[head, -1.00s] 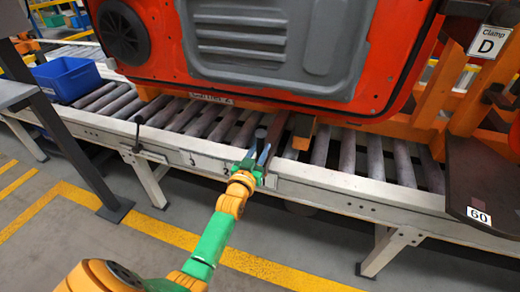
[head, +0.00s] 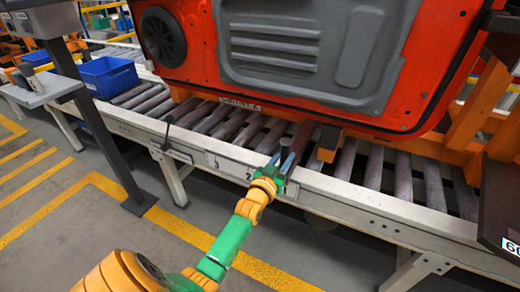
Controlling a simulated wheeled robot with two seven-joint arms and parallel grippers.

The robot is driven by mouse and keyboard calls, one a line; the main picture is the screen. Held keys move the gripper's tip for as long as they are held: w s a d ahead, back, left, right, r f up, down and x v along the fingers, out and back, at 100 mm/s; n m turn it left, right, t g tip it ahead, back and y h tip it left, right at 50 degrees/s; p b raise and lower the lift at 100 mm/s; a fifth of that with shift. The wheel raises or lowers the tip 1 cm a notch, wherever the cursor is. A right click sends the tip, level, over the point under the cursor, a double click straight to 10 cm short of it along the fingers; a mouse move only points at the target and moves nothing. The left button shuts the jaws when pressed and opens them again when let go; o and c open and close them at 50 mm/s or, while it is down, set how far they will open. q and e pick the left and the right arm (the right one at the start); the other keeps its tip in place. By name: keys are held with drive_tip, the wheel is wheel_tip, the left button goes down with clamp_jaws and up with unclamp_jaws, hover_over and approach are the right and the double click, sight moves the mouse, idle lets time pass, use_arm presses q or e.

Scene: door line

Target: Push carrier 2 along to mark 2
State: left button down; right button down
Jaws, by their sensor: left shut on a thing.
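Carrier 2 is an orange frame (head: 463,128) on the roller line. It bears a red door (head: 425,50) with a grey inner panel (head: 300,45) and a round black speaker (head: 163,38). My left gripper (head: 284,165) is at the near rail, below the door's lower edge. It is shut around a short dark upright handle (head: 287,146) at the carrier's near side; its fingers hide part of the handle. A mark plate reading 2 (head: 248,176) is on the rail just left of the gripper. My right gripper is out of view.
The roller conveyor (head: 375,165) runs across the view, with a pale near rail (head: 350,199). A small black lever (head: 168,130) stands on the rail to the left. A blue bin (head: 108,77) and a dark post (head: 110,150) are farther left. A dark panel (head: 500,200) stands at right.

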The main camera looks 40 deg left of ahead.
use_arm(q)
drive_tip(key=shift+a+r, duration=0.1)
drive_tip(key=shift+a, duration=0.25)
drive_tip(key=a, duration=0.2)
drive_tip(key=s+a, duration=0.1)
drive_tip(key=a, duration=0.2)
drive_tip(key=shift+s+f+b, duration=0.2)
drive_tip(key=shift+b, duration=0.15)
drive_tip(key=shift+s+a+r+b, duration=0.1)
drive_tip(key=shift+a+r+b, duration=0.1)
drive_tip(key=shift+a+b, duration=0.15)
